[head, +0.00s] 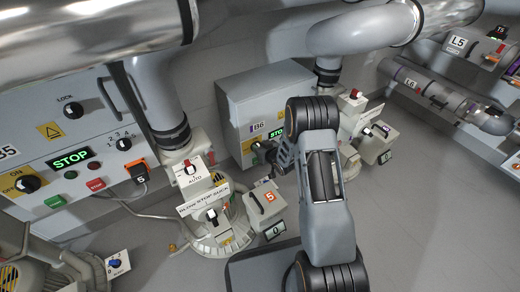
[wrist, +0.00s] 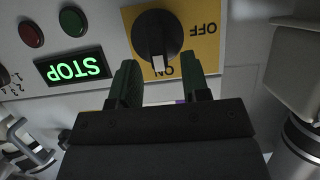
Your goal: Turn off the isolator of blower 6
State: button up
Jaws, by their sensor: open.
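The isolator is a black rotary knob (wrist: 155,33) on a yellow plate (wrist: 205,45) in the wrist view, where the lettering is upside down. Its white mark points to ON; OFF is at the plate's right. My gripper (wrist: 161,68) is open, its two green fingers on either side of the knob's white-marked end. I cannot tell whether they touch it. In the head view, the cabinet marked B6 (head: 257,101) stands in the middle. My gripper (head: 270,151) is at its front, and my arm hides part of that area.
A lit green STOP display (wrist: 73,67), a red button (wrist: 31,34) and a green button (wrist: 73,21) are near the knob. Cabinet B5 (head: 85,110) is at the left. The blower base marked 5 (head: 225,235) stands left of my arm. Another valve unit (head: 365,135) is just right of it.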

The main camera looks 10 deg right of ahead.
jog(key=shift+w+a+f, duration=0.1)
jog(key=shift+w+f, duration=0.05)
jog(key=shift+w, duration=0.2)
grip_shut()
dwell(0.3)
